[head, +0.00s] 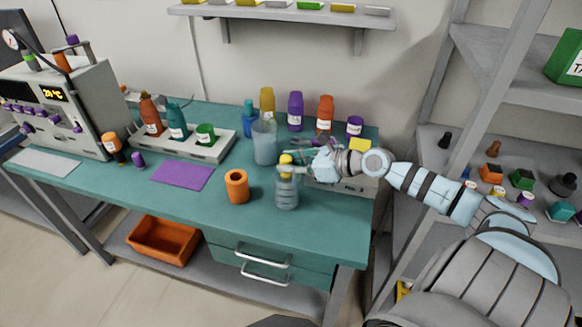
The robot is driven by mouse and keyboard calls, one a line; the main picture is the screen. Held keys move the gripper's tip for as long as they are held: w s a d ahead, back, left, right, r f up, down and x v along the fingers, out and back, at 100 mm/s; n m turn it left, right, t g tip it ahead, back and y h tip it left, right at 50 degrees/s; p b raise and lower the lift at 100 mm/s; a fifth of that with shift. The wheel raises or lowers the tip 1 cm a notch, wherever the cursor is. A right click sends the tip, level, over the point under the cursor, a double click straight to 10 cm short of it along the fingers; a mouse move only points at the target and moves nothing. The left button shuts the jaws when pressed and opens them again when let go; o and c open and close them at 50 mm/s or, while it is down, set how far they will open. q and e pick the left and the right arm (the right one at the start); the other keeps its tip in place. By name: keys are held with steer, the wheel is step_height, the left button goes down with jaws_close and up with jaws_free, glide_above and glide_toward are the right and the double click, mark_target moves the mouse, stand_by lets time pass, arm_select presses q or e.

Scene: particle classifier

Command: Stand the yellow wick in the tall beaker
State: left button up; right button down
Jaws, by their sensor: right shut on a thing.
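The yellow wick (286,161) is between the fingers of my right gripper (287,170), which reaches in from the right and is shut on it. The wick shows directly above a grey-blue ribbed jar (286,194); whether its lower end is inside the jar or just above it I cannot tell. The tall beaker (264,143), pale and translucent, stands upright on the teal bench, behind and a little left of the wick. The wick is outside this beaker. My left gripper is not in view.
An orange cylinder (236,187) stands left of the jar. A purple mat (183,176) lies farther left. A tray (190,148) holds several containers, and colored bottles (295,111) line the back. The front right bench corner is clear.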

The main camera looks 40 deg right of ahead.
steer(key=shift+d, duration=0.1)
steer(key=shift+f, duration=0.1)
steer(key=shift+f+b, duration=0.45)
steer(key=shift+f, duration=0.05)
steer(key=c, duration=1.3)
jaws_free()
